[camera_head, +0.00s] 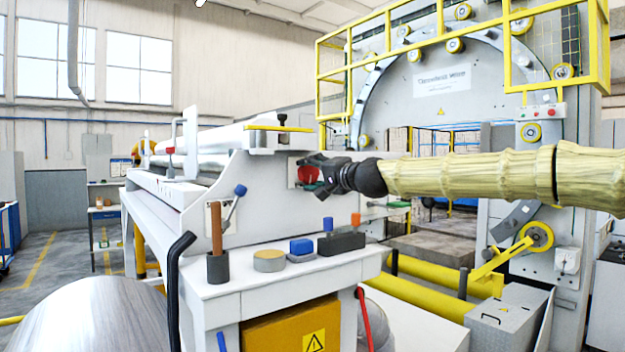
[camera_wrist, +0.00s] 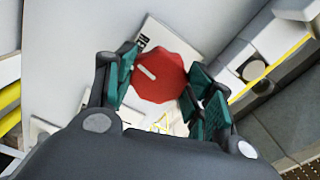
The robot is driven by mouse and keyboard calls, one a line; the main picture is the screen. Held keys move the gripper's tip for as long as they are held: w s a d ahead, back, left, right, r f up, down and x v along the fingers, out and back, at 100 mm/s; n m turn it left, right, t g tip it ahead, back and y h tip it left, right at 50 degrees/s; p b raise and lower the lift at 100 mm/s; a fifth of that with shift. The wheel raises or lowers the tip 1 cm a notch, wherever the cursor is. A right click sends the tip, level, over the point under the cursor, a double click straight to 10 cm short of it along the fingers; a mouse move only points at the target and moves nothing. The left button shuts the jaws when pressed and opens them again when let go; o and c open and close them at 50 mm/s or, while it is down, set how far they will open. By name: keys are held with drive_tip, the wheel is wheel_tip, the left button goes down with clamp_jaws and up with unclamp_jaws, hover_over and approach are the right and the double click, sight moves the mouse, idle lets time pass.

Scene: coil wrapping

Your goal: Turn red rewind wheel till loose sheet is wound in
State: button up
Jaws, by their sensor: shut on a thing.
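The red rewind wheel (camera_wrist: 160,75) is a lobed knob with a pale mark, on the machine's white end panel. In the wrist view it sits between the green finger pads of my gripper (camera_wrist: 160,88), which is shut on it. In the head view the wheel (camera_head: 307,175) is partly hidden behind my gripper (camera_head: 318,176), which reaches in from the right. A white roll (camera_head: 215,141) lies along the top of the machine. I cannot make out a loose sheet edge.
A white ledge (camera_head: 215,283) below the wheel bears a dark cup (camera_head: 217,267), a round tin (camera_head: 269,261), a blue block (camera_head: 301,246) and a dark box (camera_head: 341,243). A blue-knobbed lever (camera_head: 240,190) is left of the wheel. The large wrapping ring (camera_head: 365,95) stands behind.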

drive_tip(key=m, duration=0.4)
drive_tip(key=shift+d+r+m+b, duration=0.15)
drive_tip(key=shift+m+b, duration=0.15)
drive_tip(key=shift+b, duration=0.1)
drive_tip(key=m, duration=0.4)
drive_tip(key=shift+m, duration=0.4)
drive_tip(key=shift+r, duration=0.1)
drive_tip(key=o, duration=1.1)
drive_tip(key=shift+w+d, duration=0.1)
drive_tip(key=shift+c, duration=0.2)
drive_tip(key=v, duration=1.2)
